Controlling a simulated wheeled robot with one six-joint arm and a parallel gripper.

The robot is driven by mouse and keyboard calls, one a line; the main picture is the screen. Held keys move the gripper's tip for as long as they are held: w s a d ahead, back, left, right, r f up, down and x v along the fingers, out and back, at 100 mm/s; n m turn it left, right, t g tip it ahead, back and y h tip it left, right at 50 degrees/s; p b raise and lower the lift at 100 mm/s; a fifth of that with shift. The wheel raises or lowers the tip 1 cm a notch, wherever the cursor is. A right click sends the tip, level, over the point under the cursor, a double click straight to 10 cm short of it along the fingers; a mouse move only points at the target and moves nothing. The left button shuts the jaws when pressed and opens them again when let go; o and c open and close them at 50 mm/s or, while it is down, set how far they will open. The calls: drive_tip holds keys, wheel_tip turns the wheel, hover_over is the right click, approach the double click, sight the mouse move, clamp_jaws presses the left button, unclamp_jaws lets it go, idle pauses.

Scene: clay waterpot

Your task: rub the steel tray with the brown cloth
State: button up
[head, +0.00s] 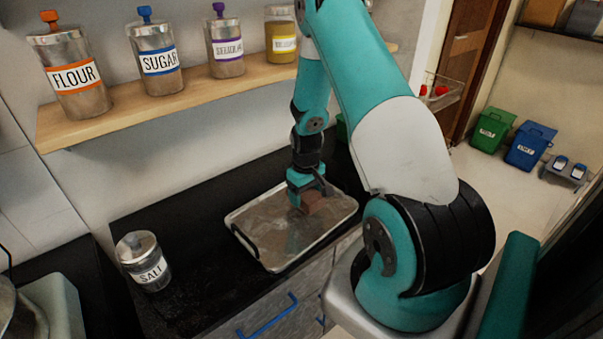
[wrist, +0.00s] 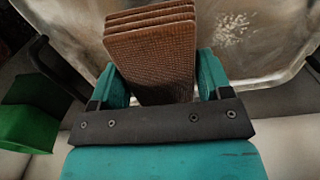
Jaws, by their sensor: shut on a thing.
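The steel tray (head: 262,248) lies on the black counter in the head view, with brownish smears over its floor. Its metal surface also shows in the wrist view (wrist: 270,75), with a patch of pale specks at the upper right. The brown cloth (wrist: 150,60) is a folded, layered pad between my fingers in the wrist view. My gripper (head: 308,192) is shut on the cloth and points down over the right part of the tray. The cloth (head: 312,204) looks low at the tray floor; I cannot tell whether it touches.
A salt jar (head: 148,268) stands on the counter left of the tray. A wooden shelf (head: 180,98) with several labelled jars runs above. Green (head: 490,130) and blue (head: 529,146) bins stand on the floor at right. The counter between salt jar and tray is clear.

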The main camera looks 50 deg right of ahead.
drive_tip(key=shift+r+p, duration=1.1)
drive_tip(key=shift+r, duration=0.75)
drive_tip(key=shift+a, duration=0.1)
